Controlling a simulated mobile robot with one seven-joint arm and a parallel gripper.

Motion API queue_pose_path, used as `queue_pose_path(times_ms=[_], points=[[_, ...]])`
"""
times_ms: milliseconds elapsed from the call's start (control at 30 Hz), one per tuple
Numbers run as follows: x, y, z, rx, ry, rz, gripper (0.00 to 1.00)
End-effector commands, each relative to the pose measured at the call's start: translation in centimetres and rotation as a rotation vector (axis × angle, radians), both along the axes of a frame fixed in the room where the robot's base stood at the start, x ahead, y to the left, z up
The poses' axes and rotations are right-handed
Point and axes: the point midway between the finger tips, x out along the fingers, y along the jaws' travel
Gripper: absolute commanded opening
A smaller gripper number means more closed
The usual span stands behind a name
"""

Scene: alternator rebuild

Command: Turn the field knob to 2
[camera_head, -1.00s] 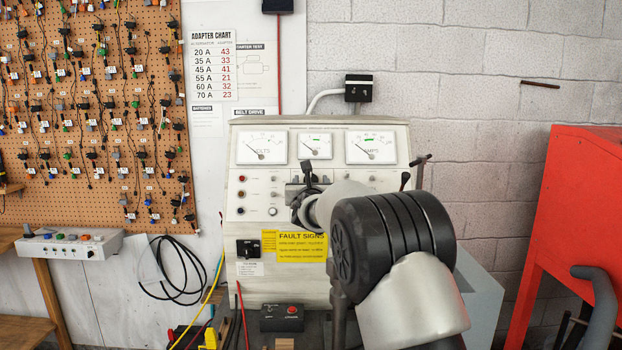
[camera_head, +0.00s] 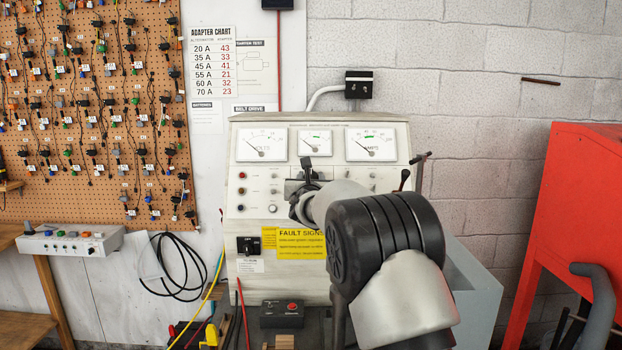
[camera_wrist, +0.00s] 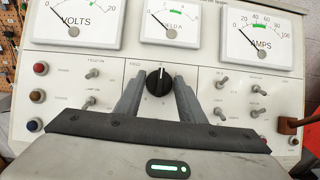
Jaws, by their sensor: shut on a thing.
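The field knob (camera_wrist: 159,79) is black and round with a pale pointer line that points roughly straight up in the wrist view. It sits on the white panel, below the middle meter. The scale marks around it are too small to read. My gripper (camera_wrist: 159,86) has one finger on each side of the knob and is shut on it. In the head view my gripper (camera_head: 304,190) is at the panel below the meters, and my own arm and wrist hide the knob there.
The volts meter (camera_wrist: 76,18), field meter (camera_wrist: 170,20) and amps meter (camera_wrist: 260,32) have needles near the low end. Toggle switches (camera_wrist: 222,82) stand close on the right, others (camera_wrist: 92,74) on the left. A lever (camera_head: 405,180) projects at the panel's right.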

Motion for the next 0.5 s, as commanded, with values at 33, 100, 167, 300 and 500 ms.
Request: queue_pose_path(times_ms=[33,100,167,300,500], points=[[-0.01,0.17,0.06,0.017,0.002,-0.007,0.13],[-0.01,0.24,0.1,0.048,0.001,-0.025,0.13],[-0.01,0.26,0.14,0.081,0.003,-0.044,0.13],[0.01,0.37,0.24,0.177,0.003,-0.099,0.13],[0.04,0.54,0.37,0.339,0.004,-0.193,0.13]])
